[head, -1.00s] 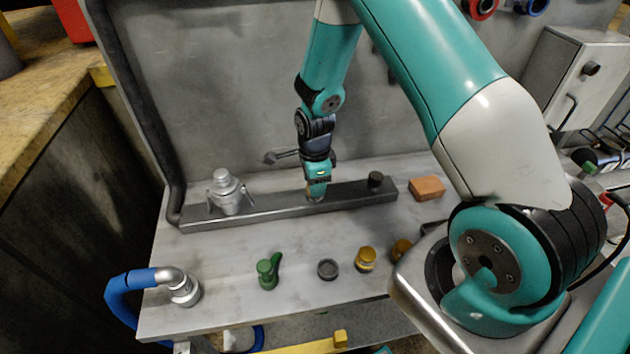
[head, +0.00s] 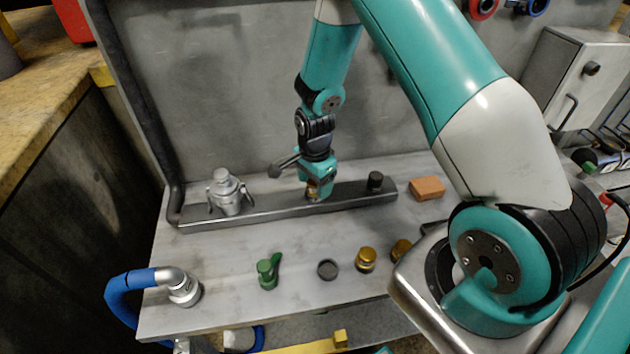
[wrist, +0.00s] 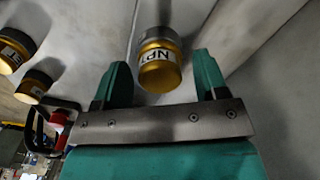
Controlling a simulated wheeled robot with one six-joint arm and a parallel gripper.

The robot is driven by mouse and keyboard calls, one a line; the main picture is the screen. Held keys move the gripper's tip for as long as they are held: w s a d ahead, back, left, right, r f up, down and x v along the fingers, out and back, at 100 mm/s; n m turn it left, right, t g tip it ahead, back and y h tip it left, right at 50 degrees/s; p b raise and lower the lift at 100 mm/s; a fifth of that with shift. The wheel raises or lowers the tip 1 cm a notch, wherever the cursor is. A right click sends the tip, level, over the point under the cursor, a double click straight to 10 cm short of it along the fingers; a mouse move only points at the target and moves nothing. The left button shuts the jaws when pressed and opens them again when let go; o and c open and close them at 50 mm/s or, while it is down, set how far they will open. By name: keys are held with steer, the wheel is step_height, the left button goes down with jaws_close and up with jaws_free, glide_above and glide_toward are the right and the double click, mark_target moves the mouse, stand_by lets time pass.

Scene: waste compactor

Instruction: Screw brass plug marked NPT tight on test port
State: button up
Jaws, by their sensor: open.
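The brass plug marked NPT (wrist: 158,74) sits on the end of a grey cylindrical fitting, the test port (wrist: 157,34), in the wrist view. My gripper (wrist: 162,64) is open, with one teal finger on each side of the plug and a visible gap on both sides. In the head view my gripper (head: 313,189) is over the middle of the metal rail (head: 270,211), and a bit of brass shows at its tips. The port is mostly hidden there. I cannot tell how tightly the plug is seated.
Two other brass plugs (head: 365,259) (head: 401,249), a dark ring (head: 327,269) and a green-handled part (head: 268,273) stand on the front of the bench. A silver fitting (head: 226,192) and a dark cap (head: 375,181) are on the rail. An orange block (head: 427,188) lies to the right.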

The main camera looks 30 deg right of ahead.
steer(key=n, duration=0.7)
steer(key=shift+n, duration=0.4)
steer(key=n, duration=0.3)
steer(key=shift+n, duration=0.3)
steer(key=n, duration=0.4)
steer(key=c, duration=0.9)
steer(key=m, duration=0.4)
steer(key=shift+m, duration=0.3)
steer(key=shift+c, duration=0.6)
steer(key=m, duration=0.5)
